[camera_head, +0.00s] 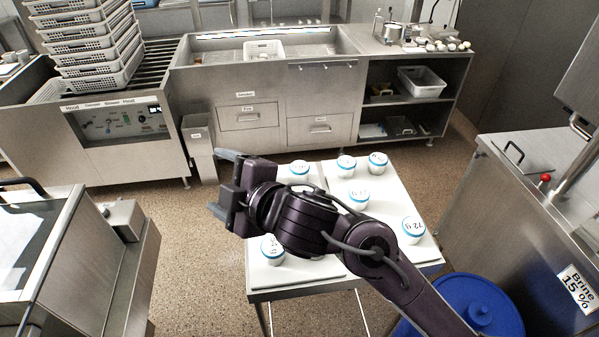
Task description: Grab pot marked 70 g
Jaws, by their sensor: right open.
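Several white pots with blue bands stand on a small white-topped table (330,282). One pot (412,230) at the right front reads about 72 g. Other pots are at the back left (300,170), back middle (346,165), back right (377,163), centre (359,200) and front left (271,249). Their labels are too small or blurred to read surely, so I cannot tell which is marked 70 g. My right gripper (224,185) is open and empty, past the table's left edge, above the floor. My right arm crosses over the table and hides part of it. My left gripper is not in view.
A steel sink counter (260,75) stands behind, with stacked perforated baskets (95,45) at the left. A blue lidded barrel (470,305) is at the front right, beside a steel cabinet with a Brine 15 % sign (578,288). Open floor lies left of the table.

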